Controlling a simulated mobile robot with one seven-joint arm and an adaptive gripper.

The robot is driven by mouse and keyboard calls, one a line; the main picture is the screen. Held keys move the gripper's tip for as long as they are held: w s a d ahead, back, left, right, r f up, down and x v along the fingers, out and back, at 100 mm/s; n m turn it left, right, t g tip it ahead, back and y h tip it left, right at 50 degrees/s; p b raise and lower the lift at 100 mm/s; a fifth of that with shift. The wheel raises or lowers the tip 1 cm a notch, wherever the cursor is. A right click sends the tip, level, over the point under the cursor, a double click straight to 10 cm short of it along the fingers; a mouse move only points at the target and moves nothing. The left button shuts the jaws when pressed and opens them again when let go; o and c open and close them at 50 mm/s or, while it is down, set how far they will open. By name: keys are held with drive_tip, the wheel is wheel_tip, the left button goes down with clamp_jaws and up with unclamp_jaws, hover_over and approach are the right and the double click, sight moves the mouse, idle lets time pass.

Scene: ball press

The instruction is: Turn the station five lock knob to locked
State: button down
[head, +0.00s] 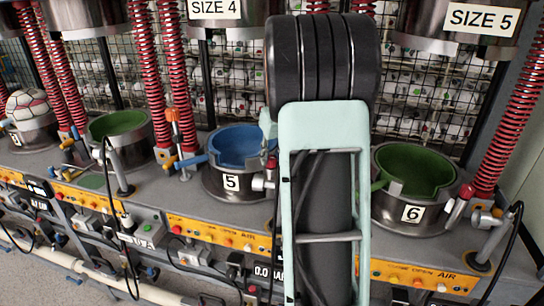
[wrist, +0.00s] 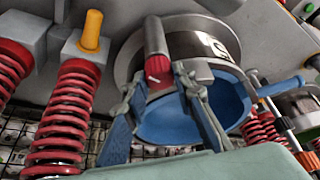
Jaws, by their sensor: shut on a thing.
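Station five is the steel ring with a blue bowl (head: 238,146) and the label 5 (head: 231,182) in the head view. Its lock knob shows in the wrist view as a red, dark-faced end (wrist: 159,76) with a short white mark, on a steel cylinder (wrist: 155,37). My gripper (wrist: 160,82) has one finger on each side of the knob and is shut on it. The blue bowl (wrist: 180,120) lies just beyond the fingers. In the head view my arm hides most of the gripper, and a steel lock cylinder (head: 260,183) shows beside station five.
Station six, with a green bowl (head: 415,165), stands to the right of my arm. Red springs (head: 178,95) and posts rise between stations. A blue handle (wrist: 280,88) sticks out from station five. An orange control strip (head: 215,233) runs along the front edge.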

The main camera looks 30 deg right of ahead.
drive_tip(key=shift+a+m+h, duration=0.1)
drive_tip(key=shift+m+h, duration=0.6)
drive_tip(key=shift+m, duration=1.2)
drive_tip(key=shift+g+p, duration=0.3)
drive_tip(key=c, duration=1.6)
unclamp_jaws()
drive_tip(key=shift+r, duration=0.1)
drive_tip(key=v, duration=1.2)
